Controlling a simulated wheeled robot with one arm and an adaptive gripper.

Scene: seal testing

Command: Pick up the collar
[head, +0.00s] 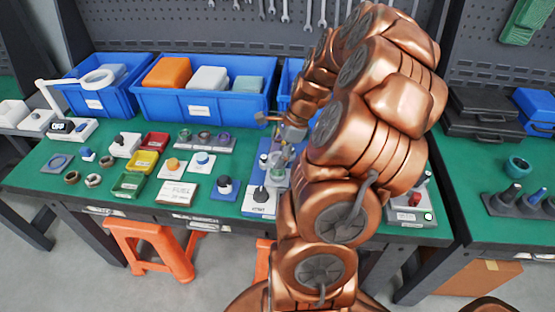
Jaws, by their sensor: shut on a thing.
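My gripper (284,148) is at the end of my copper-coloured arm, pointing down over the middle of the green table (225,150). It is shut on a small piece, which my fingers and arm mostly hide. The held piece is too small to tell whether it is the collar. Small rings (94,181) lie at the table's front left, apart from my gripper. Which thing is the collar is not clear.
Blue bins (203,105) line the back of the table. Below my gripper stand small fixtures, including a white block with a black knob (261,198). A white lamp (98,79) stands at the left.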

